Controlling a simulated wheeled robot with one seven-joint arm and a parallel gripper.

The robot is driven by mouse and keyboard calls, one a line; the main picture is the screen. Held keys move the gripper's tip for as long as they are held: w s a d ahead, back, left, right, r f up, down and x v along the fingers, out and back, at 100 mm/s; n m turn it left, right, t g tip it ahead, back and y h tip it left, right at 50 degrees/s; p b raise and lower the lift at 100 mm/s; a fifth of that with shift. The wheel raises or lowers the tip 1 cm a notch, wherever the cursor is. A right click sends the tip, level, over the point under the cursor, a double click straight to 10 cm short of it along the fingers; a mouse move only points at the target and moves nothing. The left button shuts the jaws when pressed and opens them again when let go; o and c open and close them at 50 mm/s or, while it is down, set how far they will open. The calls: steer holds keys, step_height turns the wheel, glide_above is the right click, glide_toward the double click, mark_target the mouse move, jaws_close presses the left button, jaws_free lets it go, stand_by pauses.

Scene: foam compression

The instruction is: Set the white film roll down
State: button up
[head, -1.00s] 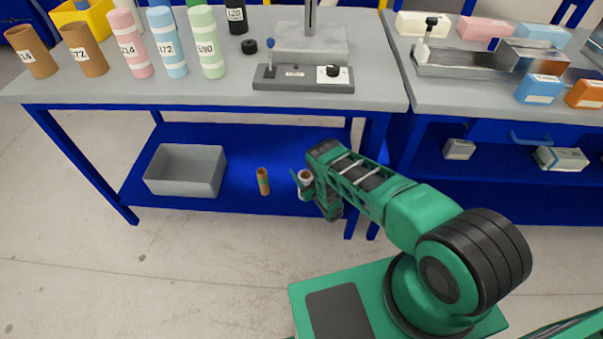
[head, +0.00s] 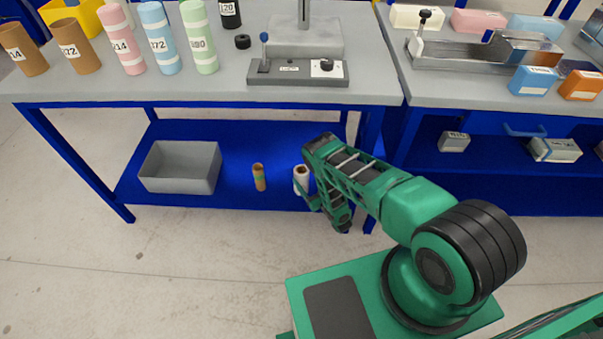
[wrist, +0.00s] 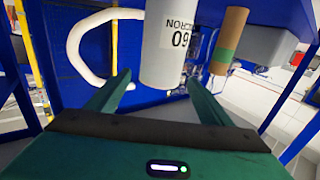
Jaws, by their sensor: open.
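The white film roll (head: 301,182) stands upright on the blue lower shelf (head: 235,190) of the left table, with a brown core showing at its top. In the wrist view the white film roll (wrist: 170,45), with dark lettering and "60" on its side, lies between and beyond my gripper's fingertips. My gripper (wrist: 158,78) is open, one finger to each side of the roll, with a visible gap at its near end. In the head view my gripper (head: 306,194) is low beside the roll, partly hidden by my arm.
A narrow brown roll with a green band (head: 259,178) stands left of the white roll. A grey bin (head: 180,168) sits farther left on the shelf. The table top (head: 200,92) is above. A white curved strip (wrist: 75,45) shows in the wrist view; I cannot tell what it is.

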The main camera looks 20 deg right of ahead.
steer(key=shift+v, duration=1.7)
